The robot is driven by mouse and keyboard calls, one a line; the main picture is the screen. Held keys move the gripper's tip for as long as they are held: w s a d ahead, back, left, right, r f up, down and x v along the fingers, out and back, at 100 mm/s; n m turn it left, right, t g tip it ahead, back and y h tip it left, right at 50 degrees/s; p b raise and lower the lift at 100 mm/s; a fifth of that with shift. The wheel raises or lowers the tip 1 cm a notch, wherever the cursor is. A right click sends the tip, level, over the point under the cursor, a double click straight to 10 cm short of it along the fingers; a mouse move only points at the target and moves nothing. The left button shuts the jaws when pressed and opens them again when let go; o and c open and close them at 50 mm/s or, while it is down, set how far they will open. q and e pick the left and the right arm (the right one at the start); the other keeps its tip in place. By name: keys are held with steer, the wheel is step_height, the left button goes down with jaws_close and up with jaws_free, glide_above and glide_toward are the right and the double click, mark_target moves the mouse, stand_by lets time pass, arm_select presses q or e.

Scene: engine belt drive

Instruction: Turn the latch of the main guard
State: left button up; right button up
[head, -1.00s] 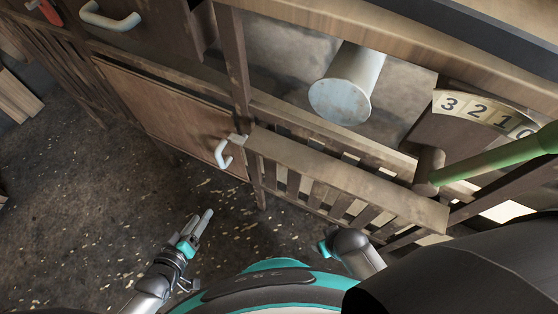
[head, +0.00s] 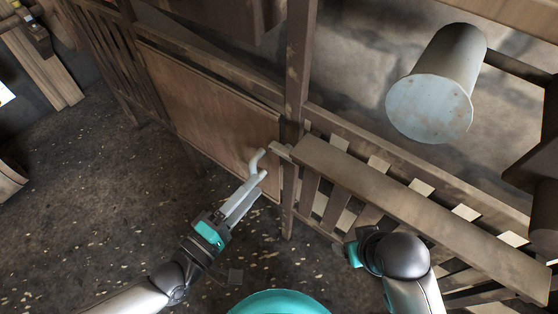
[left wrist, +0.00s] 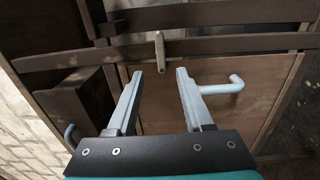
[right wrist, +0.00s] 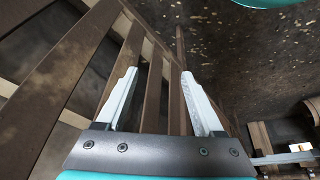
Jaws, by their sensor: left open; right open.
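The main guard appears to be the brown wooden panel (head: 205,100). A pale bent handle (head: 257,163) is on its right part; it also shows right of the fingers in the left wrist view (left wrist: 225,86). A small grey bar, apparently the latch (head: 280,151), is by the post at the panel's right edge. In the left wrist view this latch (left wrist: 160,50) stands upright, just beyond the fingertips and between them in the picture. My left gripper (head: 255,182) is open and empty, close to the handle. My right gripper (right wrist: 158,72) is open and empty before wooden slats.
A dark upright post (head: 298,90) stands right of the panel. A slatted wooden rail (head: 400,195) runs right from it, near my right arm. A grey cylinder (head: 430,100) sticks out behind the rail. The speckled floor (head: 90,210) at left is clear.

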mark_target(282, 156)
arm_select(q)
steer(key=b+x, duration=0.2)
steer(key=x, duration=0.7)
steer(key=shift+w, duration=0.1)
steer(key=shift+w+d, duration=0.2)
steer(key=shift+w, duration=0.05)
arm_select(e)
steer(key=shift+t, duration=0.6)
steer(key=r, duration=0.4)
steer(key=shift+w+a, duration=0.2)
steer(key=shift+a, duration=0.1)
arm_select(q)
jaws_close()
